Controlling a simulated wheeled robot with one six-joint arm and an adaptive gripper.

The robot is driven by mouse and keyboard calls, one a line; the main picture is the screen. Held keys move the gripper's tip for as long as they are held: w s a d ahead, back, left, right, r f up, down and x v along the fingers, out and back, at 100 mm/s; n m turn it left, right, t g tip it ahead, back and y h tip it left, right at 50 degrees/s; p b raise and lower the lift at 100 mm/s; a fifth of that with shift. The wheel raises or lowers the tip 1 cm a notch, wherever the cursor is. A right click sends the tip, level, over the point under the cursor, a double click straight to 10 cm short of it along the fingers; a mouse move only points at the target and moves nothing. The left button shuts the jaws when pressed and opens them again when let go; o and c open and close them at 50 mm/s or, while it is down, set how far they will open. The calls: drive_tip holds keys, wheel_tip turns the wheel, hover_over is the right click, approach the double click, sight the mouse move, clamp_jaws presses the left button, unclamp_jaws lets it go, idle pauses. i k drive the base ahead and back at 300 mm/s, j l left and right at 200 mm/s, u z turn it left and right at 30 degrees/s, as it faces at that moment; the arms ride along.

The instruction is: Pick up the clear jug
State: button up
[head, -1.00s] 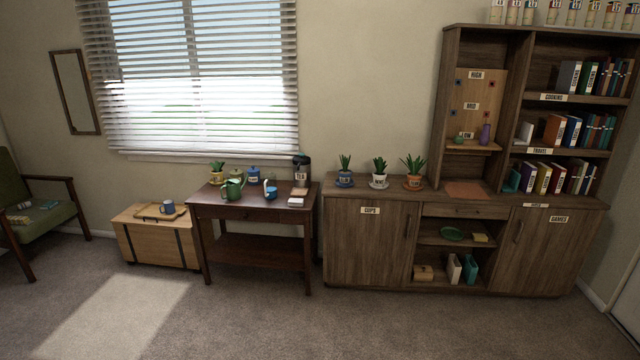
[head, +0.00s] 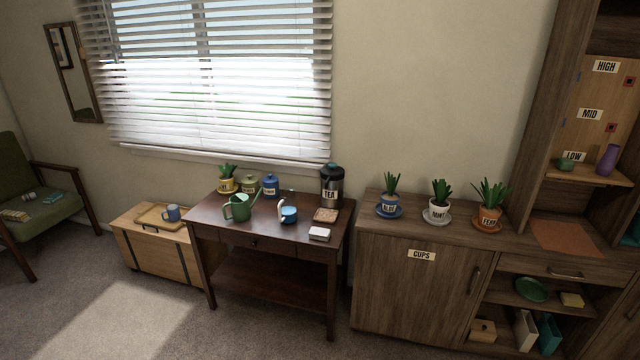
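I cannot make out a clear jug for certain. On the dark wooden table (head: 268,237) stand a green watering can (head: 239,208), a small blue vessel with a white curved part (head: 288,214), and a dark, shiny cylindrical container labelled TEA (head: 331,188) with a black top. An olive canister (head: 249,185) and a blue canister (head: 270,187) stand at the table's back. My gripper is not in view.
A plant in a yellow pot (head: 228,183), a coaster (head: 326,215) and a white box (head: 319,234) share the table. Three potted plants stand on the cabinet (head: 415,290) to the right. A wooden chest (head: 160,252) is to the left. Carpet in front is clear.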

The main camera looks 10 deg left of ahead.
sight(287, 205)
drive_tip(key=i, duration=1.8)
drive_tip(key=i+j, duration=0.15)
drive_tip(key=i, duration=0.2)
drive_tip(key=i+j, duration=0.2)
drive_tip(key=i, duration=0.2)
drive_tip(key=j, duration=0.35)
drive_tip(key=i, duration=0.05)
